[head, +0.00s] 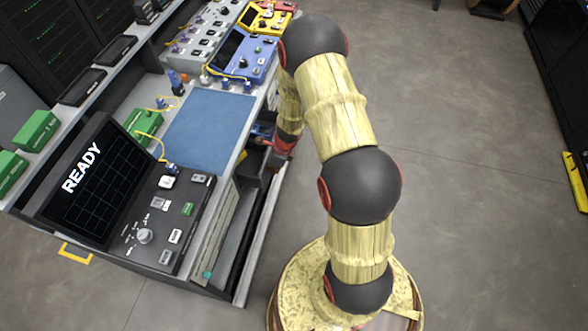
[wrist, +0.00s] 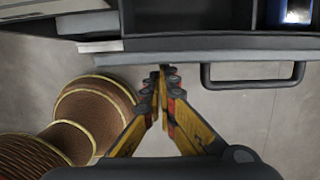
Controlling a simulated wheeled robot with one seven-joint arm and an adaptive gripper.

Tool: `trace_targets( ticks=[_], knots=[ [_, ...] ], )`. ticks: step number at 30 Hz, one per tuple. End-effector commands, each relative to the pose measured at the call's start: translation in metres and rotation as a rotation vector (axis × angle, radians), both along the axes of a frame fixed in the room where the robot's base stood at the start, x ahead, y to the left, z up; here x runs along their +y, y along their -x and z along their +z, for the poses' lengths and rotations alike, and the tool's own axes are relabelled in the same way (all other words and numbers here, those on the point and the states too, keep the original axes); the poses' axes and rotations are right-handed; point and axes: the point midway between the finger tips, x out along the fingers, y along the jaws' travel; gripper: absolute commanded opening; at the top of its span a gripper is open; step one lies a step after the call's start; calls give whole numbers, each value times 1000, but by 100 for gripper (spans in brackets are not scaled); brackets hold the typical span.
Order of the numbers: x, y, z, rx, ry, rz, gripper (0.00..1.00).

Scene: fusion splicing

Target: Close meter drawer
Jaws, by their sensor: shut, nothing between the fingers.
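The meter drawer stands pulled out from under the bench. In the head view its grey front edge (head: 262,232) runs along the bench's right side, with a dark interior behind it. In the wrist view the drawer front (wrist: 140,58) crosses the top, with a dark bar handle (wrist: 255,84) at right and dark compartments behind. My gripper (wrist: 163,72) is shut and empty. Its fingertips are at the drawer front, left of the handle; whether they touch it I cannot tell. In the head view my arm hides the fingertips.
A blue object (wrist: 296,12) lies in a right compartment of the drawer. On the bench are a blue mat (head: 210,130), a console screen reading READY (head: 95,185), and blue and yellow instruments (head: 243,55).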

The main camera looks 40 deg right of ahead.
Motion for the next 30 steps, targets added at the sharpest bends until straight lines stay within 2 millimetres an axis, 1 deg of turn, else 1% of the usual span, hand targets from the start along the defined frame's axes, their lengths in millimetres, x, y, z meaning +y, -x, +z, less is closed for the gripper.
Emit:
trace_targets(
  ticks=[1, 6, 12, 19, 30],
  knots=[
    [10, -10, 5, 1, 0, 4, 0],
    [35, -40, 5, 1, 0, 3, 0],
    [55, -64, 3, 0, 0, 1, 0],
    [66, -78, 1, 0, 0, 0, 0],
    [68, -81, 0, -1, 0, 0, 0]
  ],
)
